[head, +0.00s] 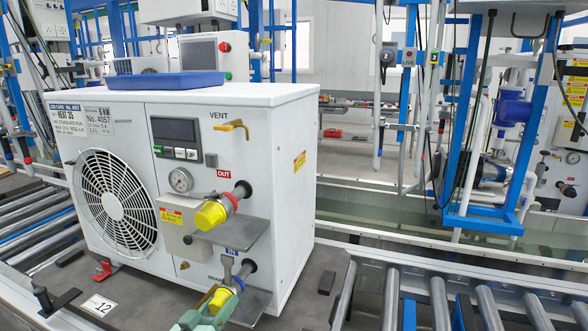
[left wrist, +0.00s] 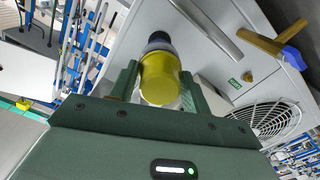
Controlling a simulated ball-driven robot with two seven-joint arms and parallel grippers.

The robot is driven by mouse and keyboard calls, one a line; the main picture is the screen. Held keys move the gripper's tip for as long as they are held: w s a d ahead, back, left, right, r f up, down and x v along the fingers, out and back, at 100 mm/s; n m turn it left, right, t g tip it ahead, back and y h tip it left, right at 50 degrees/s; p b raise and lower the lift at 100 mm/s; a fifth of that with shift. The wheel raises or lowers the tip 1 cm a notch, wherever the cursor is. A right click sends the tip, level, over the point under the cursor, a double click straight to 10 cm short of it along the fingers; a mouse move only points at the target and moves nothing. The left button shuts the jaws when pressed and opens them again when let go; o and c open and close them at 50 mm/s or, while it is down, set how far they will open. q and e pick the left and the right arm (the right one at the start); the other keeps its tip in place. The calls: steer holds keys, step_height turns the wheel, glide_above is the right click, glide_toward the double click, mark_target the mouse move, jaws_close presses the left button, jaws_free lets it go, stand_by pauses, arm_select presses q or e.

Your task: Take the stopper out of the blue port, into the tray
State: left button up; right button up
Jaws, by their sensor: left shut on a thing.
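The white pump unit (head: 290,150) has two ports on its front right, each with a yellow stopper. The upper stopper (head: 210,215) is at the port with the red ring and OUT label. The lower stopper (head: 221,299) is at the blue port (head: 238,283), under the blue IN label. My left gripper (head: 203,316) is at this lower stopper. In the left wrist view its fingers lie on both sides of the yellow stopper (left wrist: 160,80), shut on it. The stopper appears in line with the dark port end. The blue tray (head: 160,81) lies on the unit's top. My right gripper is out of view.
A grey metal plate (head: 229,230) sticks out between the ports, and another (head: 250,304) lies beside the lower port. A yellow vent lever (head: 232,128) sits above. Roller conveyors (head: 440,305) run on both sides. The unit's top right is bare.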

arm_select(q)
steer(key=shift+s+a+r, duration=0.1)
steer(key=shift+s, duration=0.15)
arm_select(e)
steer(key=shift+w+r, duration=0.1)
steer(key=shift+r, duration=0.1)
arm_select(q)
steer(key=shift+s+a+p, duration=0.25)
steer(key=shift+s+p, duration=0.35)
steer(key=shift+p, duration=0.05)
steer(key=shift+s+a+p, duration=0.2)
steer(key=shift+s+p, duration=0.25)
steer(key=shift+s, duration=0.2)
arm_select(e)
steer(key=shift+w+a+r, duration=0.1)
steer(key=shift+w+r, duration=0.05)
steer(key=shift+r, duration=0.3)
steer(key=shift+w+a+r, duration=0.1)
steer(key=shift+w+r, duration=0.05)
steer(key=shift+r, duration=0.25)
arm_select(q)
steer(key=shift+s, duration=0.15)
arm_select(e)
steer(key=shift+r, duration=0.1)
